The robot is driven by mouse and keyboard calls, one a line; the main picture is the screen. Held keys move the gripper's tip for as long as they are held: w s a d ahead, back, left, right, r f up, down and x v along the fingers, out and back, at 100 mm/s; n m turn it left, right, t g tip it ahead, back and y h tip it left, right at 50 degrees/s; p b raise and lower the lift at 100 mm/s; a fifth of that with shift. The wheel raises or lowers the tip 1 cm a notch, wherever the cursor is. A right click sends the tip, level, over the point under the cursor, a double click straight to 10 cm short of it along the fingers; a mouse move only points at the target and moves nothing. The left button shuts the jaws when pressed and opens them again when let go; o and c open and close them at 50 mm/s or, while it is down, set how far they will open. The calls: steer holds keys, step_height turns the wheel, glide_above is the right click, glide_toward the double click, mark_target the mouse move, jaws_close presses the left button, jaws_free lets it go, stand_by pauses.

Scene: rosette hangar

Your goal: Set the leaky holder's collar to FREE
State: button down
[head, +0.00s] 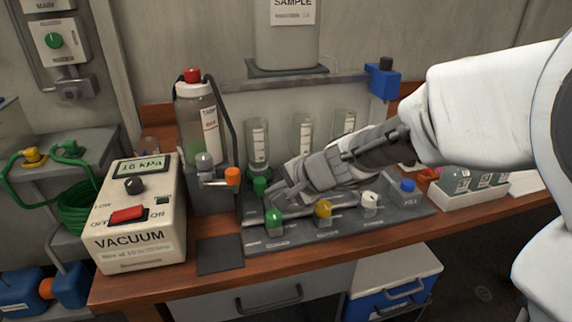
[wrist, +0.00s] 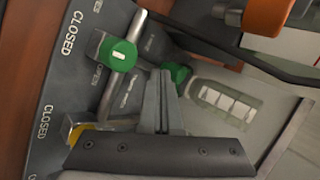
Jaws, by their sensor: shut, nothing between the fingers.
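Three clear graduated holders stand in a row on the grey manifold (head: 330,232): left (head: 257,142), middle (head: 303,135) and right (head: 345,122). A green collar (head: 260,185) sits at the base of the left holder; in the wrist view this green collar (wrist: 177,75) is beside my fingertips. My gripper (head: 272,197) is shut and empty, low over the manifold in front of the holders; it shows in the wrist view (wrist: 160,75). The gripper hides the bases of the other holders. I cannot tell which holder leaks, nor read any collar setting.
Green (head: 274,220), yellow (head: 323,209) and white (head: 369,201) valve knobs line the manifold front. A vacuum box (head: 140,222) reads about 16 kPa. An orange-knobbed lever (head: 232,177) and a bottle (head: 200,125) stand left. A bottle tray (head: 470,195) is right.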

steer(key=shift+s+d, duration=0.1)
steer(key=shift+s, duration=0.1)
steer(key=s+d+r+n+g+p, duration=0.1)
steer(key=s+d+r+p, duration=0.2)
steer(key=d+r+p, duration=0.5)
steer(key=shift+y, duration=0.3)
steer(key=b+x, duration=0.1)
steer(key=x, duration=0.2)
steer(key=b+x, duration=0.1)
steer(key=x, duration=0.3)
steer(key=d+f+b+x, duration=0.1)
steer(key=x, duration=0.2)
steer(key=shift+a+f, duration=0.1)
steer(key=shift+w+a+p, duration=0.15)
steer(key=shift+w+a, duration=0.2)
steer(key=shift+a, duration=0.2)
steer(key=shift+w+a+p, duration=0.15)
steer(key=shift+w+a, duration=0.25)
steer(key=shift+a, duration=0.15)
steer(key=shift+w+a, duration=0.45)
steer(key=shift+a, duration=0.15)
